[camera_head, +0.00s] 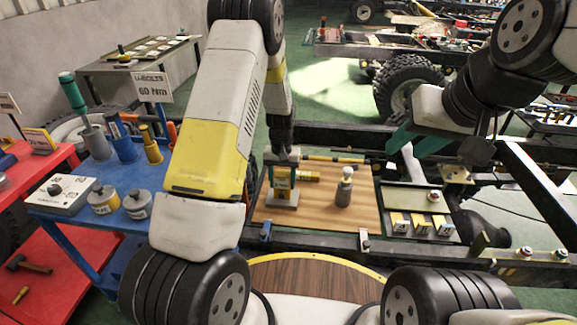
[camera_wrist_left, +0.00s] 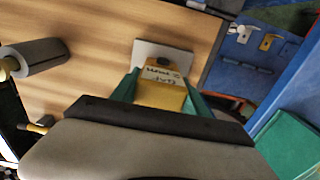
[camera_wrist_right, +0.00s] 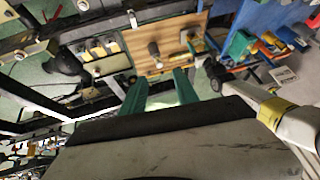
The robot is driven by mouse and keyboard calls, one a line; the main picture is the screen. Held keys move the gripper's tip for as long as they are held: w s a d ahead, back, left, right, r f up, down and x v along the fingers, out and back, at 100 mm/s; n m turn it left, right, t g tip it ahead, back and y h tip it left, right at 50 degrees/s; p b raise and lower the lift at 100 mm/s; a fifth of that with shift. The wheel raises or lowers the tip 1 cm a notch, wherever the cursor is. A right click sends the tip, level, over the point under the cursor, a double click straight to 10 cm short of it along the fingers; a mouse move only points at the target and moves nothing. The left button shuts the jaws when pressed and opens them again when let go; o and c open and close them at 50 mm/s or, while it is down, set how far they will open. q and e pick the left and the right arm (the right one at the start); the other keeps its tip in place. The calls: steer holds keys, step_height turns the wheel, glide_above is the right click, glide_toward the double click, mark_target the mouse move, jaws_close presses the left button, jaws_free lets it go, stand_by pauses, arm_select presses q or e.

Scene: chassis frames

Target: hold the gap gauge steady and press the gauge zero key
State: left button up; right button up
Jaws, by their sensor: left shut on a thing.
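The gap gauge, a yellow block with a printed label (camera_wrist_left: 162,88), is between the teal fingers of my left gripper (camera_wrist_left: 160,92) in the left wrist view. A pale plate and a small dark part show at its far end; I cannot tell if that part is the zero key. In the head view the gauge (camera_head: 283,182) stands upright on a grey foot on the wooden board (camera_head: 315,218), with my left gripper (camera_head: 281,158) shut on it from above. My right gripper (camera_wrist_right: 160,84) is open and empty, its teal fingers apart, right of the board and clear of the gauge.
A grey cylinder with a pale knob (camera_head: 344,188) stands on the board right of the gauge. A tray (camera_head: 398,198) with yellow blocks and a red button lies farther right. Dark chassis rails (camera_head: 325,243) surround the board. A blue tool bench (camera_head: 125,172) stands at left.

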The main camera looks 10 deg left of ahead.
jaws_close()
stand_by(1.7)
